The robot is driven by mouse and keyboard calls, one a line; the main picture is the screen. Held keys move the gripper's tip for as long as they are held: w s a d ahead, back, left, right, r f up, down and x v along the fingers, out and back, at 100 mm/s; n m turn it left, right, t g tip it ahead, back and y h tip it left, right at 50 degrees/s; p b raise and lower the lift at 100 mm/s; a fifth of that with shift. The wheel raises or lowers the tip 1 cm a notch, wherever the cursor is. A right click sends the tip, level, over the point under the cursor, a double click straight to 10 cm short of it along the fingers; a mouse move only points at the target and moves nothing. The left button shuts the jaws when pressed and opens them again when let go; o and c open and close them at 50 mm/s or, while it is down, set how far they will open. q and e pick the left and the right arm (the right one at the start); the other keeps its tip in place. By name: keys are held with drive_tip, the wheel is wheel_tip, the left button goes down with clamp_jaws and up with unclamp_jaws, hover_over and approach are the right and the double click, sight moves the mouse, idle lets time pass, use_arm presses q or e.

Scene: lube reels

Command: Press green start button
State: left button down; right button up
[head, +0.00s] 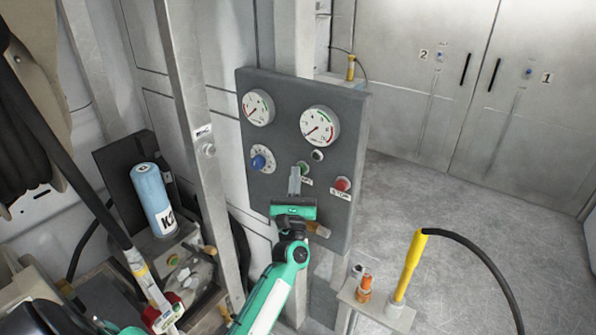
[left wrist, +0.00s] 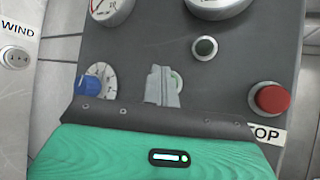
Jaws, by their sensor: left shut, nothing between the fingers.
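A grey control panel (head: 258,178) stands upright in front of me. The green start button (head: 304,166) is on its lower middle, left of the red stop button (head: 342,184). My left gripper (head: 295,172) is shut and empty, its fingertips in front of the panel at the green button. The red button (left wrist: 270,98) is to the right, clear of the fingers. My right gripper is not in view.
A blue knob (head: 260,162) is left of the fingers, and two gauges (head: 320,124) are above. A dark round button or lamp (left wrist: 204,47) is just above right. A metal post (head: 190,110) stands left of the panel. A yellow nozzle (head: 410,262) with black hose stands at right.

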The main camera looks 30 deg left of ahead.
use_arm(q)
drive_tip(key=shift+s+f+b, duration=0.15)
drive_tip(key=shift+s+f, duration=0.1)
drive_tip(key=shift+f, duration=0.25)
drive_tip(key=shift+s+f+b, duration=0.15)
drive_tip(key=shift+s+f, duration=0.05)
drive_tip(key=shift+f, duration=0.25)
drive_tip(key=shift+s, duration=0.15)
drive_tip(key=s, duration=0.2)
drive_tip(key=s+a, duration=0.1)
drive_tip(key=s, duration=0.1)
drive_tip(key=shift+s+r, duration=0.2)
drive_tip(key=shift+s, duration=0.05)
drive_tip(key=shift+d, duration=0.1)
drive_tip(key=shift+d, duration=0.1)
